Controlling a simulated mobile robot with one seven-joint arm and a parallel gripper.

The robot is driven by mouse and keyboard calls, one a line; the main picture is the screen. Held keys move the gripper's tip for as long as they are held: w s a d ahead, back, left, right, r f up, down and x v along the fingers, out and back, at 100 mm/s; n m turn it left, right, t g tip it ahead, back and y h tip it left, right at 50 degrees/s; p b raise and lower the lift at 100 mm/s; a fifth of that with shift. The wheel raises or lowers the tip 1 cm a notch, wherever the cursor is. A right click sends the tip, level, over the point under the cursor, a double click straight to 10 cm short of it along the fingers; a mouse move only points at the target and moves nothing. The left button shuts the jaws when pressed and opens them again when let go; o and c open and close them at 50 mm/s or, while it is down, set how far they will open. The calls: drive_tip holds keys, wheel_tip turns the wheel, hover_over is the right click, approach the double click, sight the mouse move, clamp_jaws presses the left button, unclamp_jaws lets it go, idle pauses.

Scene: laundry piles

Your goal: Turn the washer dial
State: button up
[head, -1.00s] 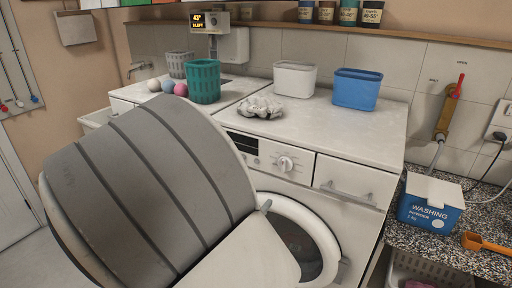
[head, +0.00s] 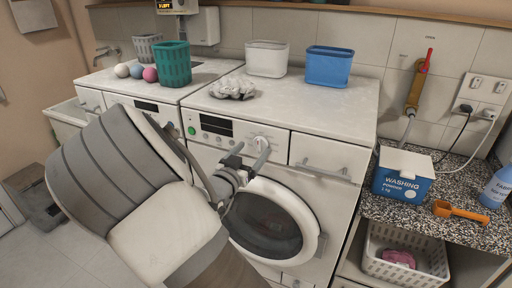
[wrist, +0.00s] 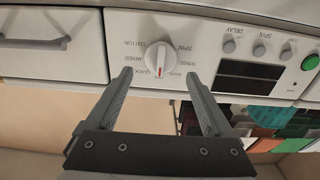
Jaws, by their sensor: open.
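The washer (head: 330,108) is a white front-loader with a round door (head: 265,222) below its control panel. Its white dial (wrist: 160,57) sits in the wrist view's upper middle, with printed labels around it and a red mark on its lower edge. In the head view the dial (head: 264,142) is partly hidden behind my gripper (head: 249,149). My gripper's two fingers are spread apart, one on each side of the dial in the wrist view (wrist: 159,74). Nothing is held between them. I cannot tell whether the fingertips touch the panel.
A drawer handle (head: 325,172) is right of the dial. A green button (wrist: 310,62) and small knobs share the panel. A crumpled grey cloth (head: 232,87), white bin (head: 267,58) and blue bin (head: 329,66) stand on top. A washing powder box (head: 403,178) is at right.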

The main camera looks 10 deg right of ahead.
sight(258, 144)
drive_tip(key=shift+x, duration=1.65)
drive_tip(key=c, duration=1.3)
drive_tip(key=shift+c, duration=0.2)
